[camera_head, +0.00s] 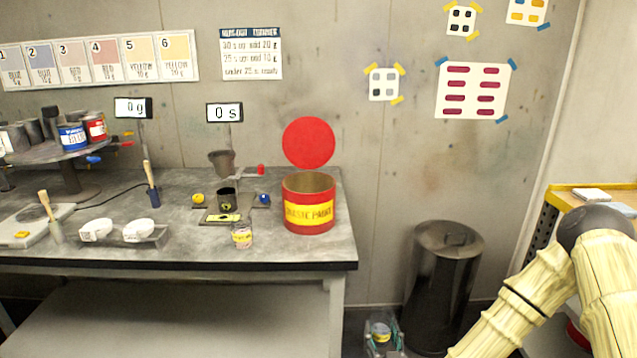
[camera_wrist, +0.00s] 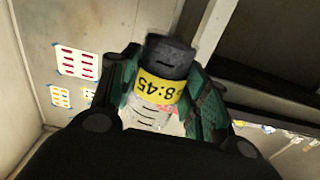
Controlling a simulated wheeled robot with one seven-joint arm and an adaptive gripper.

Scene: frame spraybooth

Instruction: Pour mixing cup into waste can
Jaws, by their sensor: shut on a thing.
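My gripper (camera_head: 383,340) is shut on a cup with a yellow band (camera_head: 380,331), low in the head view, right of the bench. In the wrist view the cup (camera_wrist: 158,86) sits between the green-padded fingers; its band reads 8:45, with a dark grey end and a pale section with marks. Its contents are hidden. The red waste can (camera_head: 309,217), with a yellow label, stands open at the bench's right end, up and left of my gripper. A round red disc (camera_head: 309,143) stands behind and above it.
The grey bench (camera_head: 300,252) has a dark front edge. A dark bin (camera_head: 441,285) stands on the floor right of my gripper. A stand with a dark funnel-like cup (camera_head: 222,162) is left of the waste can. A yellow-edged shelf (camera_head: 570,194) is at right.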

